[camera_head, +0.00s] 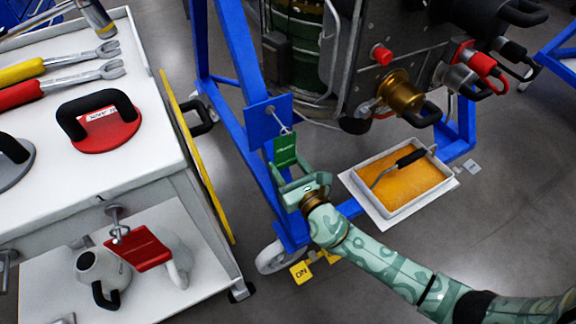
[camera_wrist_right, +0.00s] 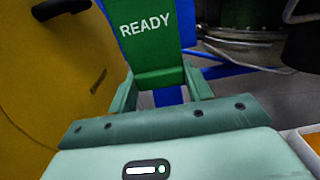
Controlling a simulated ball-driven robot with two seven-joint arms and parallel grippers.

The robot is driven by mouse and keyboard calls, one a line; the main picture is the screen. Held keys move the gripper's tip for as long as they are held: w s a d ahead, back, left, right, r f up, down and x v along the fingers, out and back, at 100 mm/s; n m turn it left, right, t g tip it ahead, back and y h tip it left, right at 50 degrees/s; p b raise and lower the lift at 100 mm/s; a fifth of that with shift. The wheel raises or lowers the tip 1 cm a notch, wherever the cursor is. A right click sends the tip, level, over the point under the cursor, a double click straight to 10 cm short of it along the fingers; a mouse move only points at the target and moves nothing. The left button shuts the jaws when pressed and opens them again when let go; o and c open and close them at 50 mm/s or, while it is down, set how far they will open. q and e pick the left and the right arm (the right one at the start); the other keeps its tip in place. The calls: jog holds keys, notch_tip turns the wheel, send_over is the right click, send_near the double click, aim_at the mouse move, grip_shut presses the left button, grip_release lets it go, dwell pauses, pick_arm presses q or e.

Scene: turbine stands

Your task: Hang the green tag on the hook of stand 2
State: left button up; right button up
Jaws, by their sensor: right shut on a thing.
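The green tag (camera_head: 285,151) is in the fingers of my right gripper (camera_head: 290,170); it reads READY in the right wrist view (camera_wrist_right: 148,32). The gripper is shut on the tag's lower part. The tag stands roughly upright, its top edge beside the tip of a thin metal hook (camera_head: 282,124). The hook sticks out from a square blue plate (camera_head: 258,121) on the leg of a blue stand (camera_head: 240,45). I cannot tell whether the tag touches the hook or hangs on it. No stand number is readable. My left gripper is not in view.
A white cart (camera_head: 125,170) with tools stands at the left; a red tag (camera_head: 138,249) hangs below its top. A white tray (camera_head: 438,190) with an orange bottom lies right of my gripper. The turbine's handles and knobs overhang at upper right.

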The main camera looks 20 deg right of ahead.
jog(key=shift+w, duration=0.1)
jog(key=o, duration=1.6)
jog(key=shift+s+d, duration=0.15)
jog(key=shift+s, duration=0.9)
jog(key=s, duration=0.5)
jog(key=shift+d+p, duration=0.25)
jog(key=shift+p, duration=0.05)
